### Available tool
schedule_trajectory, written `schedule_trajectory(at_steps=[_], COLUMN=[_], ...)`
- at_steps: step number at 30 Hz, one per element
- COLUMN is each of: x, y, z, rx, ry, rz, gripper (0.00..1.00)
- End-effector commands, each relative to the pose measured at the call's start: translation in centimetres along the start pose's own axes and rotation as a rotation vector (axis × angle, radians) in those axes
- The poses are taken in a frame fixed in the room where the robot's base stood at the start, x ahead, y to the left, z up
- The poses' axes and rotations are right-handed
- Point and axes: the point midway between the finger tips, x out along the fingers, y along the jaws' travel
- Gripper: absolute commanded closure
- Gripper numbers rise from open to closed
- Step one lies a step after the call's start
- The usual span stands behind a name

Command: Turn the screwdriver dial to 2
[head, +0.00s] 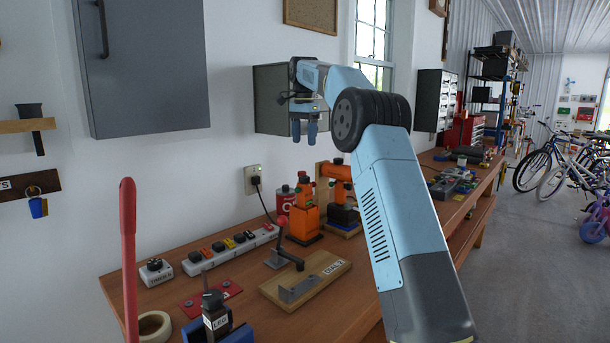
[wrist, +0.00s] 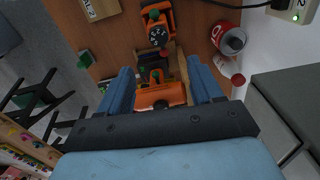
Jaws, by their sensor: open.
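An orange power tool with a black base, likely the screwdriver (head: 303,218), stands upright on the workbench. In the wrist view its black dial (wrist: 158,36) with pale marks faces the camera; its setting is too small to read. A second orange and black tool (head: 338,172) stands just right of it, on a wooden stand. It shows between my fingers in the wrist view (wrist: 160,96), but lies below them. My gripper (head: 304,136) is open and empty, pointing down, well above the bench. It touches neither tool.
A red can (head: 284,199) stands behind the screwdriver by the wall. A power strip (head: 230,249) lies to the left. Grey wall cabinets (head: 275,105) are close behind my gripper. The air above the tools is clear.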

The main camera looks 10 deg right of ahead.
Motion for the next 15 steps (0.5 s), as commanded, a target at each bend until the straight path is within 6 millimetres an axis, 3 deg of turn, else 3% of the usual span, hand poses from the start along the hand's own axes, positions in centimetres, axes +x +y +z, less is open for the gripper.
schedule_trajectory(at_steps=[15], x=[8.3], y=[0.1], z=[0.1], rx=[-0.002], ry=[-0.002], rz=[0.002], gripper=[0.35])
